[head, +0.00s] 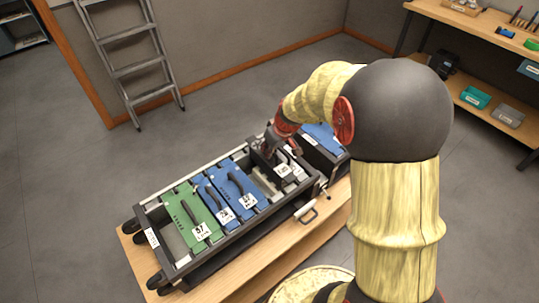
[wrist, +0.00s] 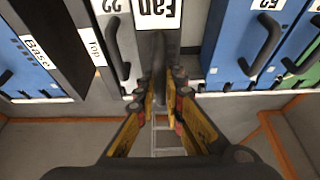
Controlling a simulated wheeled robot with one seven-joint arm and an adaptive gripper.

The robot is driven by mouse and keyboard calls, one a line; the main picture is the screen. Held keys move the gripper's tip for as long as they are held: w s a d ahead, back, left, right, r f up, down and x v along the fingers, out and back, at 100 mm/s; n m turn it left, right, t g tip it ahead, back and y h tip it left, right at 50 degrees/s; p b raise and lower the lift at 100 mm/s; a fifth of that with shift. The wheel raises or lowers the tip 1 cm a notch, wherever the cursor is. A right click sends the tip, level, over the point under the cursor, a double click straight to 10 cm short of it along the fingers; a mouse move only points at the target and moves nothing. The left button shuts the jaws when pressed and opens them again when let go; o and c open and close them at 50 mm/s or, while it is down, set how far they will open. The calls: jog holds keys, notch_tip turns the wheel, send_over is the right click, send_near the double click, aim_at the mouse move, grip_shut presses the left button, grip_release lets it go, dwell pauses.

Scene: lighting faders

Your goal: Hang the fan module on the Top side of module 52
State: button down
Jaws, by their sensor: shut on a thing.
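The grey fan module shows in the wrist view with its large white "Fan" label (wrist: 168,12), seen upside down. My gripper (wrist: 160,88) is shut on its black handle. In the head view my gripper (head: 272,147) is over the right part of the black rack, and the arm and dark parts hide much of the fan module. Blue module 52 (wrist: 232,48) has a black handle and stands just right of the fan module in the wrist view. In the head view it appears to be the right blue module (head: 235,183). Whether the fan module touches the rack rails cannot be told.
Grey module 22 (wrist: 114,30) is left of the fan module in the wrist view. A "Top" label (wrist: 93,48) marks the nearby rack wall. Green module 57 (head: 187,215) is toward the rack's left end. Another blue-filled rack (head: 325,136) adjoins at right. A ladder (head: 130,65) stands behind.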

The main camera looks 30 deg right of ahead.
notch_tip(320, 180, up, 12)
jog(key=p, duration=0.5)
jog(key=shift+f, duration=0.2)
jog(key=shift+a+p, duration=0.1)
jog(key=shift+p, duration=0.3)
